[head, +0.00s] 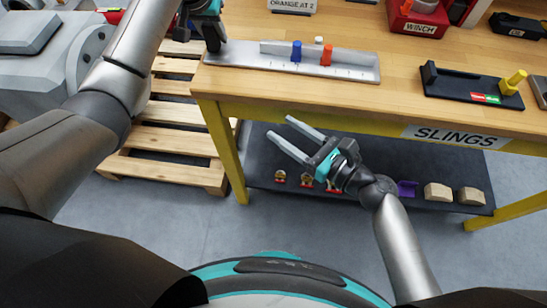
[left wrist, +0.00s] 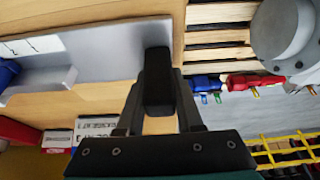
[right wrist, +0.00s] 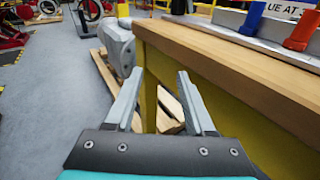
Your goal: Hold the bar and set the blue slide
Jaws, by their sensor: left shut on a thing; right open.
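The grey bar (head: 350,71) lies along the front of the wooden bench, with scale marks on its face and a raised rail behind. The blue slide (head: 297,52) stands near the middle of the bar, with an orange slide (head: 327,55) to its right. My right gripper (head: 280,128) is open and empty, in front of the bench edge and below the bar.
The bench front edge and yellow frame (head: 222,150) stand beside my right gripper. A lower shelf (head: 340,190) carries small parts. A black fixture with a yellow knob (head: 470,87) sits on the bench to the right. A pallet (head: 170,150) is at left.

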